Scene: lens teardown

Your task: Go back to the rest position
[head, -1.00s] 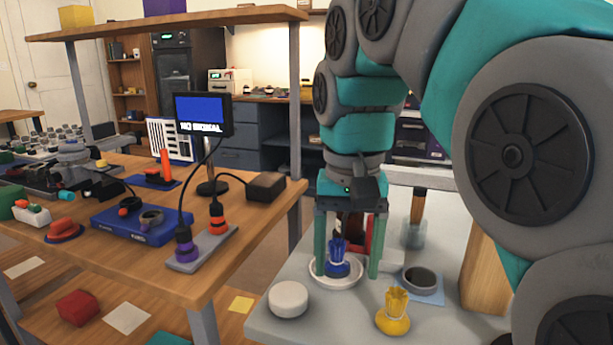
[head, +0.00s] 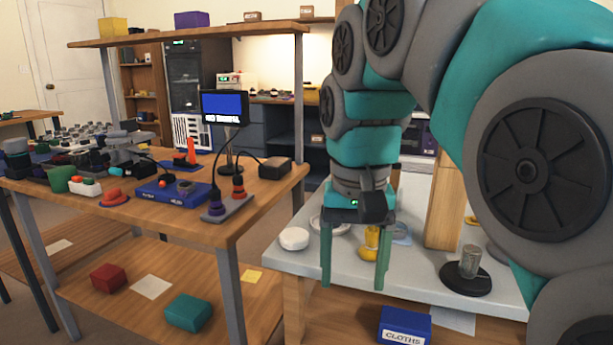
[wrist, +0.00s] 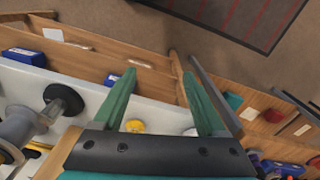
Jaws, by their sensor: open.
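My gripper (head: 354,268) hangs from my teal and grey arm on the right of the head view. Its two green fingers are apart with nothing held between them. It is in front of the light grey table's (head: 290,262) near edge. The fingers also show in the wrist view (wrist: 157,88), spread wide and empty. The yellow piece (head: 371,243) is partly hidden behind the gripper in the head view; a yellow spot also shows beyond the fingers in the wrist view (wrist: 134,126).
A white round lid (head: 294,238) and a black-based stand (head: 466,280) sit on the grey table. A blue CLOTHS box (head: 404,326) is below its front edge. A wooden bench (head: 262,196) stands left, with a monitor (head: 223,107) and a blue unit (head: 172,195).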

